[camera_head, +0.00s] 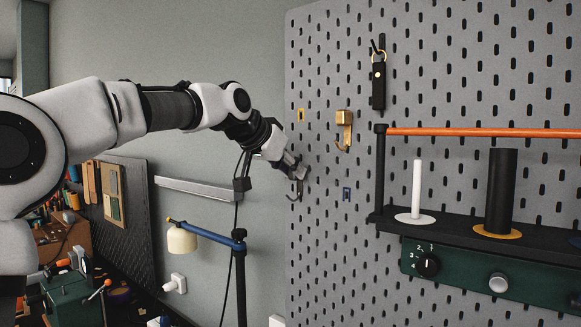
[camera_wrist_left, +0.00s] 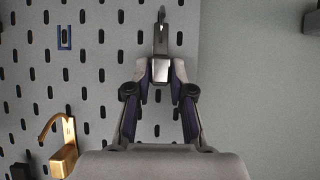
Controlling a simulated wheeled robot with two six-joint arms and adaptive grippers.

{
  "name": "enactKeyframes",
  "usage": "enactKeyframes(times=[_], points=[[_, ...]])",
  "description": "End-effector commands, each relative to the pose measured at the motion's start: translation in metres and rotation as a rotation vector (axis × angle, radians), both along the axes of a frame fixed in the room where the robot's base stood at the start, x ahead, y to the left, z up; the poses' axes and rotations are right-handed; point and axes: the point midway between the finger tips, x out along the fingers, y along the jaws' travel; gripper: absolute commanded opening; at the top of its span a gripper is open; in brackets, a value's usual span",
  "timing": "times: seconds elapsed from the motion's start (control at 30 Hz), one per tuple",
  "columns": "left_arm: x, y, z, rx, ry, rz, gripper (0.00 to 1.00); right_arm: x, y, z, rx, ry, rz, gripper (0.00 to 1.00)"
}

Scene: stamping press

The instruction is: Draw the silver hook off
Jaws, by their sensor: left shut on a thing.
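The silver hook (camera_wrist_left: 161,68) sits between the fingertips of my left gripper (camera_wrist_left: 161,80) in the left wrist view, with its narrow curved end pointing to the top of that picture. In the head view the silver hook (camera_head: 296,187) shows below the fingers of my left gripper (camera_head: 291,169), near the left edge of the grey pegboard (camera_head: 330,260). The gripper is shut on the hook's block. Whether the hook touches the board cannot be told. My right gripper is not in view.
A brass hook (camera_head: 344,130) hangs to the right, with a black key strap (camera_head: 378,82) above it. A blue outline (camera_head: 347,194) and a yellow outline (camera_head: 301,115) mark the board. A black shelf (camera_head: 460,235) with an orange rail (camera_head: 480,132) stands at right.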

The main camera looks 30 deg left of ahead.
Motion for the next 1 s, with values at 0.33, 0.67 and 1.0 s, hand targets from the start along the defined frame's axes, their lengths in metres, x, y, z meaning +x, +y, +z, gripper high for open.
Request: enactKeyframes(times=[0.33,0.67,1.0], points=[[0.0,-0.0002,0.0046,0.0,0.004,-0.001,0.0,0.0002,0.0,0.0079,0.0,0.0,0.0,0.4],[-0.0001,-0.0001,0.0055,0.0,0.001,-0.001,0.0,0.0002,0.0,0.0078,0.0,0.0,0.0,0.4],[-0.0006,0.0005,0.0041,0.0,0.001,0.001,0.0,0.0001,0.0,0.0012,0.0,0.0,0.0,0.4]])
